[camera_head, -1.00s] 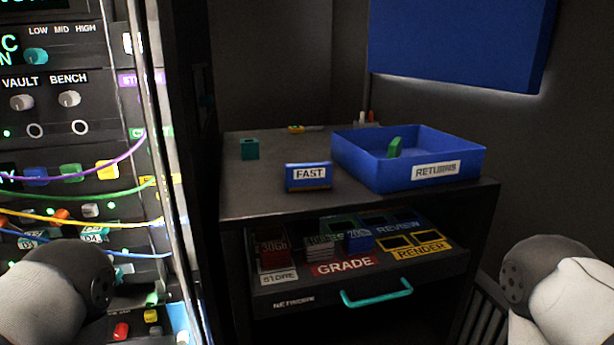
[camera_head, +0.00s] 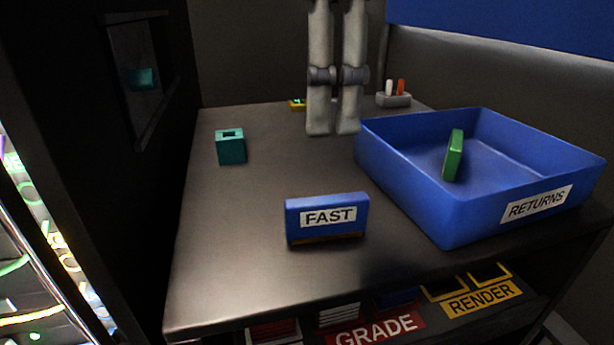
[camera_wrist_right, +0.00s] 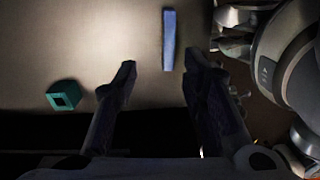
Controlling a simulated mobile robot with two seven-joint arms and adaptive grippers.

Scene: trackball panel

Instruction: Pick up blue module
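The blue module (camera_head: 326,218), with a white "FAST" label, stands upright near the front of the dark tabletop. My right gripper (camera_head: 334,131) hangs fingers-down from the top edge in the head view, with its fingertips higher in the picture than the module. In the right wrist view its fingertips (camera_wrist_right: 160,66) are spread apart with nothing between them. The module shows there as a narrow blue strip (camera_wrist_right: 169,40) beyond the fingertips, between their lines and nearer the right finger. My left gripper is not in view.
A blue "RETURNS" bin (camera_head: 440,214) holding a green module (camera_head: 454,155) stands right of the blue module. A teal block (camera_head: 231,147) sits at the back left. A small stand (camera_head: 394,100) is at the back.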

